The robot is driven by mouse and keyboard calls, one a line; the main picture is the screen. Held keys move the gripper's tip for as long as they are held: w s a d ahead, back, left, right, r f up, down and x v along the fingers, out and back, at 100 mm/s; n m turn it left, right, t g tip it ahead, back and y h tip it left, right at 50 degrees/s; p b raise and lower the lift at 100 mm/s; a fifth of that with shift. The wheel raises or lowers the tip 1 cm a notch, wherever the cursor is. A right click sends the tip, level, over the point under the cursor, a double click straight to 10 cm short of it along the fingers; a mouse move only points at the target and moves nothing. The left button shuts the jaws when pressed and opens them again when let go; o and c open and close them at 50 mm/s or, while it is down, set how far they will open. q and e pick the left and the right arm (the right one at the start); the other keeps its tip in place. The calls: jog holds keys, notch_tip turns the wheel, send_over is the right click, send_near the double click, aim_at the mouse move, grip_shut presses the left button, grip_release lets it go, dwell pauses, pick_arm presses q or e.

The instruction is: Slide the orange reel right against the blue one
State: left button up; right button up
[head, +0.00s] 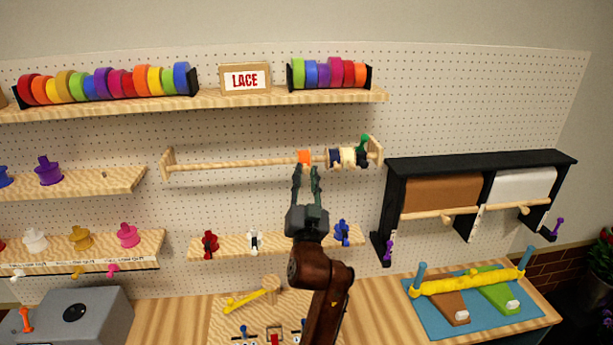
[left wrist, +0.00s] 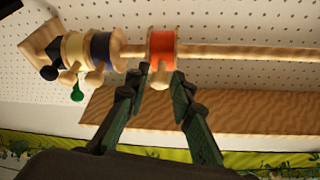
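The orange reel (head: 304,157) sits on a wooden rod (head: 235,163) in the middle of the pegboard. The left wrist view shows a short gap of bare rod between the orange reel (left wrist: 161,48) and the blue reel (left wrist: 100,47). My left gripper (head: 307,170) is just below the orange reel, fingers up and apart. In the left wrist view the open fingertips (left wrist: 161,76) stand either side of the orange reel's wooden knob; contact is unclear. My right gripper is out of view.
The rod's right end bracket (head: 375,151) stands beyond the reels, near a green knob (head: 364,143). A shelf (head: 225,246) with small coloured reels is below. A black paper holder (head: 480,162) is at right. The rod left of the orange reel is clear.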

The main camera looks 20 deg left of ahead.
pick_arm(q)
jog(key=shift+o, duration=1.2)
jog(key=v, duration=0.7)
jog(key=shift+s, duration=0.2)
jog(key=shift+d+f, duration=0.1)
jog(key=shift+f, duration=0.05)
